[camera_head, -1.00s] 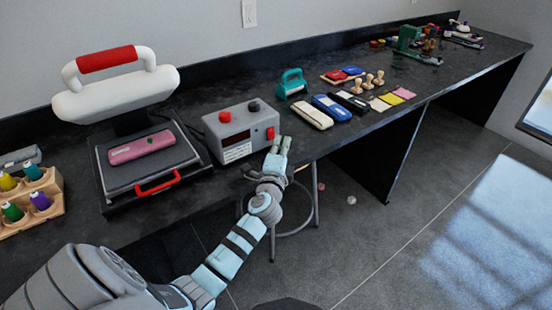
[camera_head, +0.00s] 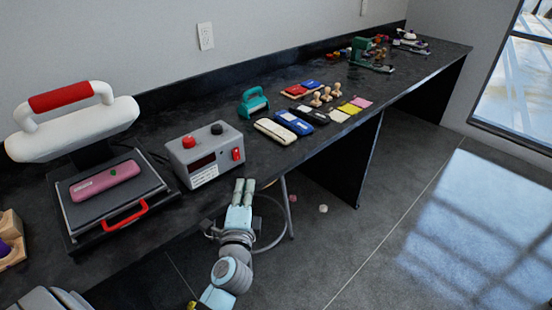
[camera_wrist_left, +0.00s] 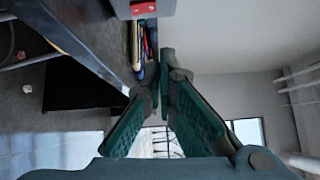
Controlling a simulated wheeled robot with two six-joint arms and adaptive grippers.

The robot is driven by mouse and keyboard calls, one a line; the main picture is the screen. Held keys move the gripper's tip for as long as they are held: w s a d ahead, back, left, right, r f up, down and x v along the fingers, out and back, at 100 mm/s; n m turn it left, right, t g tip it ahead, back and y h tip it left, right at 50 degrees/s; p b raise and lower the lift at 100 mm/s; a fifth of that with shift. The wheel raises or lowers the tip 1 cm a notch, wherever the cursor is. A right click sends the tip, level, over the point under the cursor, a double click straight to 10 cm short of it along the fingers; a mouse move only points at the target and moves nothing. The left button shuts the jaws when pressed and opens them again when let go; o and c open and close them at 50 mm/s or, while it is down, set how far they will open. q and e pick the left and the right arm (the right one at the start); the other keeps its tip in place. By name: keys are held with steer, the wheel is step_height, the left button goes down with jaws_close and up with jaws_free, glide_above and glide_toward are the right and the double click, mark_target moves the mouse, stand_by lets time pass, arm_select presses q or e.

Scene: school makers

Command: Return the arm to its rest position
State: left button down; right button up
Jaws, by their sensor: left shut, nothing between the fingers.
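My left gripper (camera_head: 243,192) is in the head view, in front of the table's front edge and just below the grey control box. Its fingers are together and hold nothing. In the left wrist view my left gripper (camera_wrist_left: 163,82) shows its two green-padded fingers meeting at the tips, with nothing between them. My left arm comes up from the bottom of the head view. My right gripper is not in either view.
The black table (camera_head: 215,105) runs to the far right. Near the arm stand the grey control box (camera_head: 205,155) and the heat press (camera_head: 110,190) with a pink item (camera_head: 105,181) on it. A stool (camera_head: 290,215) is beneath. The floor (camera_head: 370,250) at right is clear.

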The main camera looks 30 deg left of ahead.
arm_select(q)
steer(key=s+d+f+n+g+h+p, duration=0.1)
steer(key=s+d+f+n+g+h, duration=0.15)
steer(key=f, duration=0.75)
steer(key=s+d+f+n+g+h+p, duration=0.1)
steer(key=s+f+n+g+h, duration=0.2)
steer(key=f, duration=0.8)
steer(key=s+d+f+n+g+h+p, duration=0.15)
steer(key=s+f, duration=0.25)
steer(key=f, duration=0.6)
steer(key=s+f+n+g+p, duration=0.1)
steer(key=s+f+n+g, duration=0.1)
steer(key=s, duration=0.8)
steer(key=s+f+n+g+p, duration=0.2)
steer(key=s+f+g, duration=0.1)
steer(key=s, duration=0.8)
steer(key=s+f+n+g+p, duration=0.2)
steer(key=s+f, duration=0.3)
steer(key=s, duration=0.5)
steer(key=shift+s+g, duration=0.4)
steer(key=shift+g, duration=0.4)
steer(key=shift+f, duration=0.1)
